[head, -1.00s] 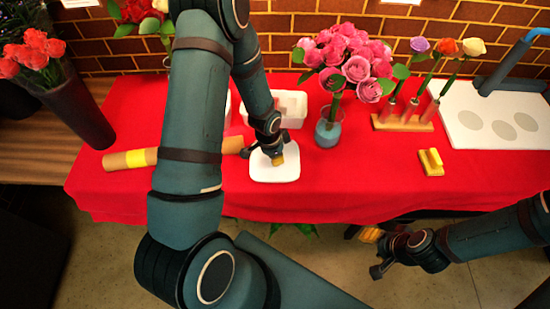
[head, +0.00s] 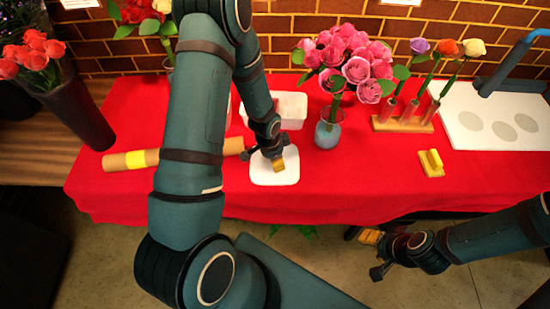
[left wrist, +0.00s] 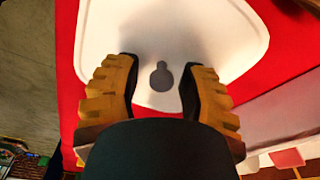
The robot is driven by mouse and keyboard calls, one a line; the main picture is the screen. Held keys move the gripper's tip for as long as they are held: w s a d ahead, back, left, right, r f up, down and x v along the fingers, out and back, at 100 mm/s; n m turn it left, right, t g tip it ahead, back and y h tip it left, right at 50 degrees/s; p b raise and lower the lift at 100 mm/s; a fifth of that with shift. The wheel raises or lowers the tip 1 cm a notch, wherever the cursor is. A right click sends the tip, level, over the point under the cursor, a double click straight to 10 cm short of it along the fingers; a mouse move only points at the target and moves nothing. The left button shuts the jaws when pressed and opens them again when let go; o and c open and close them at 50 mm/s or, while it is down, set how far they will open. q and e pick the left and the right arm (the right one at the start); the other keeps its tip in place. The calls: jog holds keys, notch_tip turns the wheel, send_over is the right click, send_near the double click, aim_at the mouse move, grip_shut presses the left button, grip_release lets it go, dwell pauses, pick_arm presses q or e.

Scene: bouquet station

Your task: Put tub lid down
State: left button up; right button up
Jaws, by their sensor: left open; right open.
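The white, rounded-square tub lid (head: 275,178) lies flat on the red tablecloth near the table's front edge. My left gripper (head: 272,160) is over the lid. Its two yellow ridged fingers stand apart on either side of the grey shape, with nothing between them that I can see gripped. The white tub (head: 292,107) stands behind the lid, partly hidden by my left arm. My right gripper (head: 376,254) is open and empty in front of the table.
A cardboard tube (head: 120,161) with a yellow band lies left of the lid. A glass vase (head: 328,133) of pink roses stands to the right. Farther right are a wooden flower rack (head: 403,124), a yellow block (head: 431,163) and a white board (head: 470,105). Clear cloth (head: 350,185) lies right of the lid.

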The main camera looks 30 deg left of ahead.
aim_at(270, 164)
pick_arm(q)
notch_tip(270, 164, up, 11)
jog(key=s+a+p, duration=0.1)
jog(key=p, duration=0.1)
jog(key=s+d+f+n+h, duration=0.1)
jog(key=s+d+f+n, duration=0.3)
jog(key=d, duration=0.5)
jog(key=s+d+f+n+h, duration=0.1)
jog(key=s+d+f+n, duration=0.3)
jog(key=d, duration=0.5)
jog(key=shift+d+n+t+h, duration=0.15)
jog(key=shift+n+t+h, duration=0.15)
jog(key=shift+n+h, duration=0.15)
